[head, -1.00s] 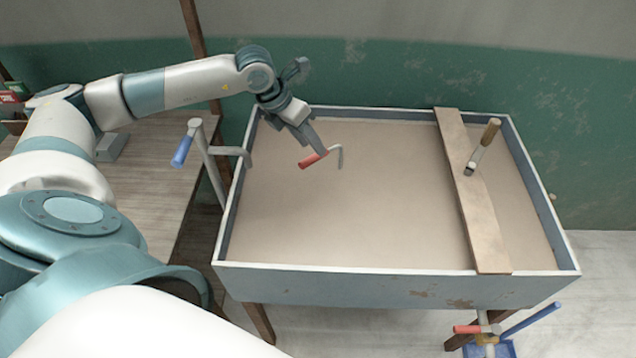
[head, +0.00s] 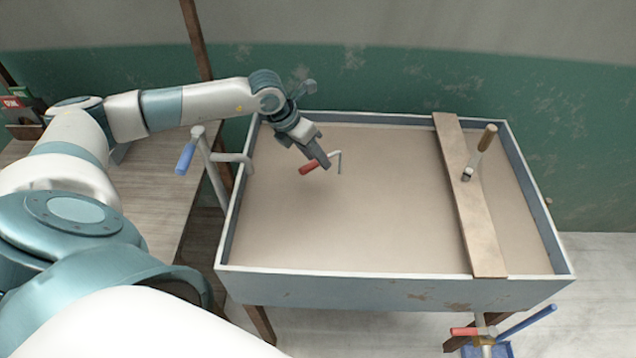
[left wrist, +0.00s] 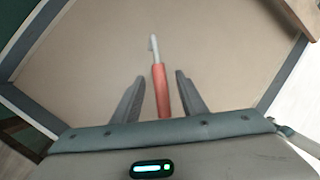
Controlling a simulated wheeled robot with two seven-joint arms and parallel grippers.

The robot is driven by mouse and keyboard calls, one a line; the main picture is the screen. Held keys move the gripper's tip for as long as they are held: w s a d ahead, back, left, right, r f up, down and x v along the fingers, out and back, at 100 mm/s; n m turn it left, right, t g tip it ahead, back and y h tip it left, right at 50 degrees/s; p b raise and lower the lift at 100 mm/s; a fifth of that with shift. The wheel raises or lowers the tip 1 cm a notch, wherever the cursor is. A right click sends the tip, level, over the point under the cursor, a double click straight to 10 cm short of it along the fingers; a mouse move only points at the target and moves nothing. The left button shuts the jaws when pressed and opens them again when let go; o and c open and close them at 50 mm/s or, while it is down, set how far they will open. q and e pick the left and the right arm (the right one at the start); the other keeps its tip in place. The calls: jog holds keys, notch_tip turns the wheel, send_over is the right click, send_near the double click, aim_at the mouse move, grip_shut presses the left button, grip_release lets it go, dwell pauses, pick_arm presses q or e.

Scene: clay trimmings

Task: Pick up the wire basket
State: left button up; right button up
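I see no wire basket in either view. My left gripper (head: 318,158) is open above the far left part of a shallow sand-coloured tray (head: 395,283). A small tool with a red handle (head: 308,168) and a bent grey rod lies there, partly covered by a finger in the head view. In the left wrist view the two fingers (left wrist: 160,84) stand apart, and the red handle (left wrist: 161,95) shows in the gap between them. I cannot tell how far below the fingers it lies. My right gripper is not in view.
A wooden board (head: 474,220) lies across the tray's right part, with a wooden-handled tool (head: 482,150) on it. A grey bent pipe with a blue handle (head: 186,158) stands at the tray's left edge. A wooden table (head: 160,190) is further left. The tray's middle is clear.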

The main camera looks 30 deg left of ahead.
pick_arm(q)
jog(key=shift+f+b, duration=0.25)
jog(key=shift+b, duration=0.2)
dwell(0.4)
grip_shut()
